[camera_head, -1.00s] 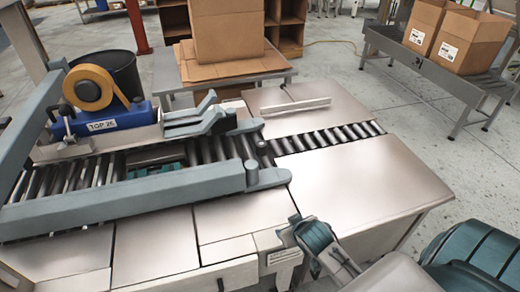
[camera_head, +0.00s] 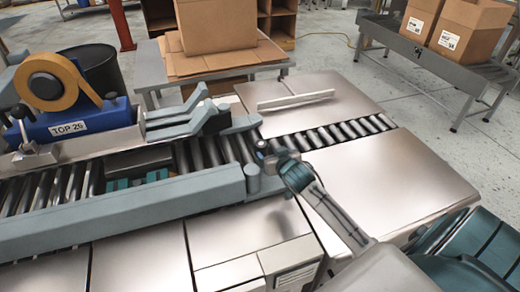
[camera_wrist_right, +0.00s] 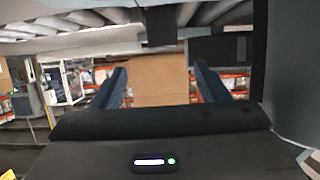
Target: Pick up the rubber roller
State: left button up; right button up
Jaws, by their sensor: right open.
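I cannot single out a separate rubber roller in either view. Dark rollers (camera_head: 335,133) run in a row between two bare metal plates, and thicker rollers (camera_head: 215,150) lie between the rails of the taping machine. My right gripper (camera_head: 268,150) is by the end of the machine's near rail, where the two rows of rollers meet; its tips are small and partly hidden there. In the right wrist view its two dark blue fingers (camera_wrist_right: 158,85) stand wide apart with nothing held between them. A brown box shows beyond them. My left gripper is out of view.
The blue tape head (camera_head: 80,125) with a tan tape roll stands left. A near rail (camera_head: 130,210) edges the machine. A thin pale bar (camera_head: 295,101) lies on the far plate. The near right plate (camera_head: 385,185) is bare. Cardboard boxes (camera_head: 217,25) stand behind.

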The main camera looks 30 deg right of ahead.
aim_at(262, 145)
jog(key=x, duration=0.8)
jog(key=shift+w+a+f, duration=0.1)
jog(key=shift+w+a, duration=0.05)
jog(key=shift+w, duration=0.2)
jog(key=c, duration=1.1)
